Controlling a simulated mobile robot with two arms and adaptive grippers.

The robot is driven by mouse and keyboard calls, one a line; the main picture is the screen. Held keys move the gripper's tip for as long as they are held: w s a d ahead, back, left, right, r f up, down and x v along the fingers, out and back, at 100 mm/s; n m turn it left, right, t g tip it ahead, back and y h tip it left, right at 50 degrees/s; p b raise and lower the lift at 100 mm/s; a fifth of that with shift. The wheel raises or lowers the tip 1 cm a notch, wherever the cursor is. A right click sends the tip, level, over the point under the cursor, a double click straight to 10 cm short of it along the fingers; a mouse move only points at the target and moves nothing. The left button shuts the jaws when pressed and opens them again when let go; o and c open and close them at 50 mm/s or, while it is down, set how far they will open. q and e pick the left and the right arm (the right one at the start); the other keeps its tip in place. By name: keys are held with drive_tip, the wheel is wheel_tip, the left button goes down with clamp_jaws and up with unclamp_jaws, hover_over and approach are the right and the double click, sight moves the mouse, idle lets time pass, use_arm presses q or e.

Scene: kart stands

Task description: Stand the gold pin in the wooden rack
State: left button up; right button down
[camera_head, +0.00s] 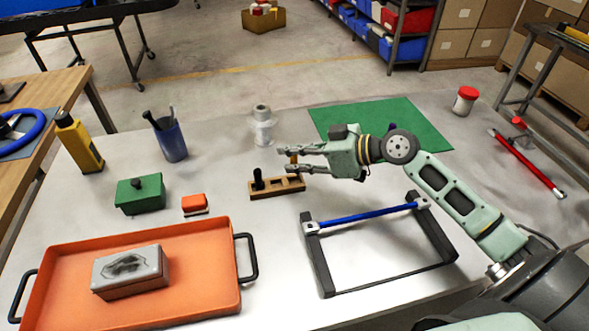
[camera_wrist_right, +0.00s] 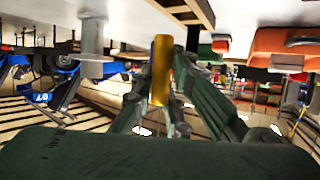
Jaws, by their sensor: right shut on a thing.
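The gold pin (camera_head: 294,159) is upright between the fingertips of my right gripper (camera_head: 290,160), which is shut on it. In the right wrist view the gold pin (camera_wrist_right: 160,70) stands between the two fingers (camera_wrist_right: 172,75). The wooden rack (camera_head: 279,189) lies on the table just below the gripper in the head view, and its edge shows at the top of the wrist view (camera_wrist_right: 188,8). A black peg (camera_head: 258,179) stands at the rack's left end. The pin appears above the rack's right part; the gap between them is hard to judge. My left gripper is not in view.
A black frame with a blue bar (camera_head: 370,214) is in front right. To the left are a red-orange block (camera_head: 194,203), a green box (camera_head: 139,194) and an orange tray (camera_head: 205,262).

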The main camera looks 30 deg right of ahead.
wheel_tip(320, 180, down, 4)
drive_tip(key=shift+r+b, duration=0.1)
drive_tip(key=shift+b, duration=0.95)
drive_tip(key=shift+r, duration=0.1)
